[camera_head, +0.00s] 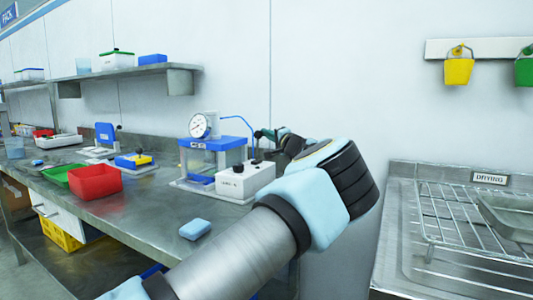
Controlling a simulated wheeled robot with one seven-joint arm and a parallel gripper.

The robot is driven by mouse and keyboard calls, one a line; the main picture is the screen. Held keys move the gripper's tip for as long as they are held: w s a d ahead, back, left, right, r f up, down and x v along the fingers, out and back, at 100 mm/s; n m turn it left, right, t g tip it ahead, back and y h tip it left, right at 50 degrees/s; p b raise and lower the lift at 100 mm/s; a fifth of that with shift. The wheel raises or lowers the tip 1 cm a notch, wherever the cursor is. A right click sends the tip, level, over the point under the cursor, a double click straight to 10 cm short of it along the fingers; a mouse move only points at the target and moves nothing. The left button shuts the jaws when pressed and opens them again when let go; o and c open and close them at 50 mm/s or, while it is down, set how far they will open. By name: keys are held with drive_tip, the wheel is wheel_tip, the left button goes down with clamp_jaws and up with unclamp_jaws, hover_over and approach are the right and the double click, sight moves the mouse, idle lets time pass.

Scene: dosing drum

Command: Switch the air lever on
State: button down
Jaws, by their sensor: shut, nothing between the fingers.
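A white control box (245,182) stands on the steel bench, at the right of a clear chamber with a blue lid (214,143). A small black knob (238,168) shows on top of the box. I cannot tell which part of the box is the air lever, or its position. A round pressure gauge (199,125) stands on the chamber, and a thin blue hose curves down behind the box. My gripper (259,134) is small in view, shut and empty, above and behind the box. My own forearm and wrist partly hide it.
A light blue sponge (195,229) lies near the bench's front edge. A red bin (95,183) and a green tray (58,175) stand to the left. A shelf (130,72) runs above. A drying rack (470,220) is at the right.

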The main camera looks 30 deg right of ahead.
sight(255, 133)
drive_tip(key=shift+s+a+f+n+t+y+b, duration=0.25)
drive_tip(key=shift+a+n+b, duration=0.45)
drive_tip(key=shift+b, duration=2)
drive_tip(key=shift+s+a+f+n+t+y+b, duration=0.1)
drive_tip(key=shift+s+a+n+t+y+b, duration=0.55)
drive_tip(key=shift+b, duration=2.05)
drive_tip(key=shift+s+a+f+n+t+h+b, duration=0.15)
drive_tip(key=shift+a+n+b, duration=0.25)
drive_tip(key=shift+n+b, duration=1.5)
drive_tip(key=b, duration=0.3)
drive_tip(key=a+y+b, duration=0.1)
drive_tip(key=b, duration=0.3)
drive_tip(key=shift+s+a+n+t, duration=0.2)
drive_tip(key=shift+s+n+t, duration=0.05)
drive_tip(key=shift+n+t, duration=0.1)
drive_tip(key=shift+s+a+r+n+y+b, duration=0.15)
drive_tip(key=shift+a+n+y+b, duration=0.2)
drive_tip(key=shift+b, duration=0.45)
drive_tip(key=shift+d+r, duration=0.1)
drive_tip(key=shift+s+f+b, duration=0.3)
drive_tip(key=shift+s+b, duration=0.05)
drive_tip(key=shift+b, duration=0.2)
drive_tip(key=b+v, duration=0.5)
drive_tip(key=v, duration=0.1)
drive_tip(key=shift+s+b, duration=0.3)
drive_tip(key=shift+b, duration=0.05)
